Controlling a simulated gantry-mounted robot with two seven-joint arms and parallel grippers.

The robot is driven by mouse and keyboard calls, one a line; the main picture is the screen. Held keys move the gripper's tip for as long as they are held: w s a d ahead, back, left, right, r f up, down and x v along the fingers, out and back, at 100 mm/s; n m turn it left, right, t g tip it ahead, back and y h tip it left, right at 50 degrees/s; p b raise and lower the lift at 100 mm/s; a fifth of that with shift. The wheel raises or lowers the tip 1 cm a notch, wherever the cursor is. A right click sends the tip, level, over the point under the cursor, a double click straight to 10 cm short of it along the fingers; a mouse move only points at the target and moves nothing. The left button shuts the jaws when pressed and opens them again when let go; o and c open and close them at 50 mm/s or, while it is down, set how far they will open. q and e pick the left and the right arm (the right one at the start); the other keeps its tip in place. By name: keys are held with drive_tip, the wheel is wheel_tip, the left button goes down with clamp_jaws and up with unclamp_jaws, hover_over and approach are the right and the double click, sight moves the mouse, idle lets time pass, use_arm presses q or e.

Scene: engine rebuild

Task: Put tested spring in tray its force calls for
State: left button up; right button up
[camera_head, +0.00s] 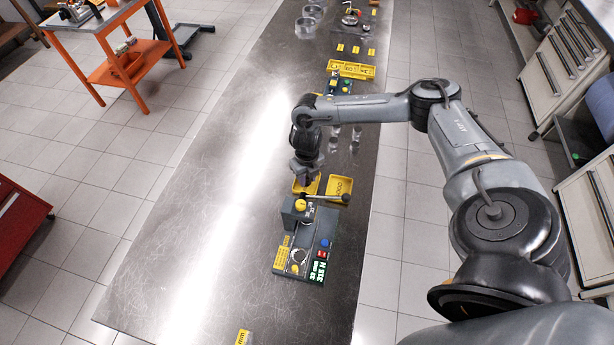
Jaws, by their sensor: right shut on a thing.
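My right gripper (304,178) points down over the left one of two small yellow trays (299,189). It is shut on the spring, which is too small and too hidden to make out. The other yellow tray (340,188) stands just right of it, with a dark label that I cannot read for certain. The dark grey spring tester (304,243) stands on the bench in front of the trays. It has a yellow knob, a lever with a black ball end, and a lit green display whose digits are too small to read surely. My left gripper is not in view.
The steel bench (200,220) is bare left of the tester. Farther back stand a yellow sectioned tray (352,69), a small device with buttons (338,86) and clear glass-like pieces. An orange cart (115,50) is at far left, drawers at right.

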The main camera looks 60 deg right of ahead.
drive_tip(key=shift+f, duration=0.2)
drive_tip(key=o, duration=0.8)
drive_tip(key=shift+r, duration=0.1)
drive_tip(key=shift+c, duration=0.2)
